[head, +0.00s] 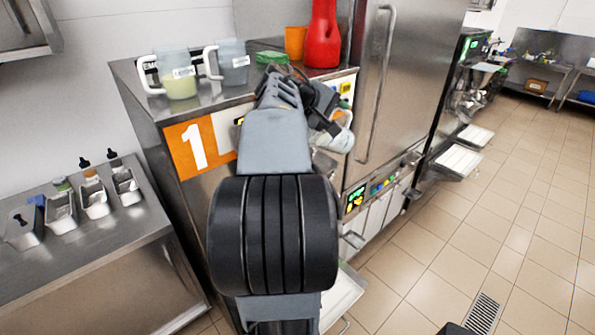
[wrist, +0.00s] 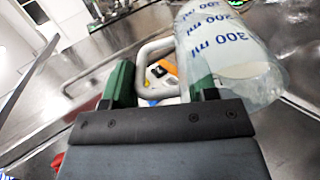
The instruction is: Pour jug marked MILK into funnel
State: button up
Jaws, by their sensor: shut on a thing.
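My gripper (wrist: 160,78) is shut on the handle (wrist: 143,62) of a clear measuring jug (wrist: 225,45), between its green finger pads. The jug has blue "300 ml" print and pale white contents, and looks tilted in the wrist view. No MILK label shows on its visible side. In the head view, my gripper (head: 322,112) and part of the held jug (head: 343,140) are in front of the orange "1" machine, at its right side, below its top. My arm hides much of that front. I cannot make out a funnel in either view.
Two jugs, one with yellow-green liquid (head: 180,84) and one greyish (head: 234,68), stand on the steel top. A red bottle (head: 322,38) and orange container (head: 295,42) stand behind. A tall steel door (head: 405,75) is to the right.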

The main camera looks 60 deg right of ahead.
jog(key=shift+w+a+f+g+h+b, duration=0.4)
jog(key=shift+h+b, duration=0.3)
jog(key=shift+b, duration=1.25)
jog(key=shift+a+r, duration=0.1)
jog(key=shift+a, duration=0.2)
jog(key=shift+w+a+h+b, duration=0.2)
jog(key=shift+h+b, duration=0.1)
jog(key=shift+b, duration=0.2)
jog(key=shift+w+a+b, duration=0.15)
jog(key=shift+a+b, duration=0.2)
jog(key=shift+a, duration=0.05)
jog(key=shift+w+a+f+g+h+b, duration=0.2)
jog(key=shift+a+h+b, duration=0.1)
jog(key=shift+b, duration=0.3)
jog(key=shift+w+a+f+g+h+b, duration=0.1)
jog(key=shift+a+g+h+b, duration=0.15)
jog(key=shift+b, duration=0.3)
jog(key=shift+w+a+f+b, duration=0.1)
jog(key=shift+a+b, duration=0.2)
jog(key=shift+b, duration=0.25)
jog(key=shift+w+a+f+g+h+b, duration=0.2)
jog(key=shift+h+b, duration=0.25)
jog(key=shift+b, duration=0.7)
jog(key=shift+a+r+g+h+b, duration=0.25)
jog(key=shift+h+b, duration=0.25)
jog(key=shift+b, duration=0.5)
jog(key=shift+w+a+r+g+h+b, duration=0.2)
jog(key=shift+w+a+g+h+b, duration=0.45)
jog(key=shift+b, duration=1.2)
